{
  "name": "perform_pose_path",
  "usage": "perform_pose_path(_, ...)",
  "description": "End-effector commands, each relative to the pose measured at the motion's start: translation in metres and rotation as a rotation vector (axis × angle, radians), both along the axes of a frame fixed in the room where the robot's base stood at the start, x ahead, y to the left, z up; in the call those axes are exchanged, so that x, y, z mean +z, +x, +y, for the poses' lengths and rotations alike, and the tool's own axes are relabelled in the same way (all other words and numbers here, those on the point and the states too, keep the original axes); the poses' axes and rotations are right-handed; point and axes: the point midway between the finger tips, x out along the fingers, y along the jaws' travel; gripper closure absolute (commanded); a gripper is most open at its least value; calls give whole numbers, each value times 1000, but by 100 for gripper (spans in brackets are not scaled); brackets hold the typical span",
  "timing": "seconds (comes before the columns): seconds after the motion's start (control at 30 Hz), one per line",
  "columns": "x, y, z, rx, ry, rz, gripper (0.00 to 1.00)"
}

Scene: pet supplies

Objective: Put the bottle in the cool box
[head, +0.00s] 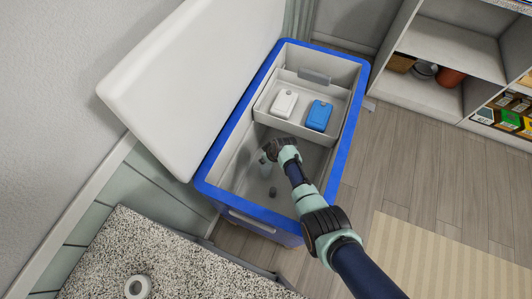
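The cool box (214,172) is a large chest with a blue rim and pale grey inside. Its white lid (190,75) stands open at the left. My gripper (265,159) reaches down into the main compartment, below the rim. It is small here, and I cannot tell whether its fingers are open or shut. A small pale grey shape lies just under the fingertips, and a small dark round thing (272,192) shows near it low in the compartment. I cannot tell whether these are parts of the bottle. No bottle shows clearly elsewhere.
A raised tray in the box's far part holds a white pack (284,103) and a blue pack (319,116). A speckled counter (190,270) with a white ring (138,287) is at lower left. Shelves (430,95) stand upper right. A striped mat (440,265) lies lower right.

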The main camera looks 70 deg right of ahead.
Motion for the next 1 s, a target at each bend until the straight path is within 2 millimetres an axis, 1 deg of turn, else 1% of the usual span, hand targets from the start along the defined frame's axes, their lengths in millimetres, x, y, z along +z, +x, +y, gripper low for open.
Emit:
perform_pose_path(0.03, -13, 1, -1, 0, -2, -1, 100)
perform_pose_path(0.1, -18, 1, -1, 0, -2, -1, 100)
perform_pose_path(0.33, -16, 1, -1, 1, -2, -2, 100)
perform_pose_path(0.47, -20, 1, -1, 0, -2, -1, 100)
perform_pose_path(0.5, -20, 0, 0, 0, 0, 0, 62)
perform_pose_path(0.63, -20, 0, 0, 0, 0, 0, 40)
perform_pose_path(0.9, -19, 0, 0, 0, 0, 0, 39)
perform_pose_path(1.0, -12, 0, 0, 0, 0, 0, 39)
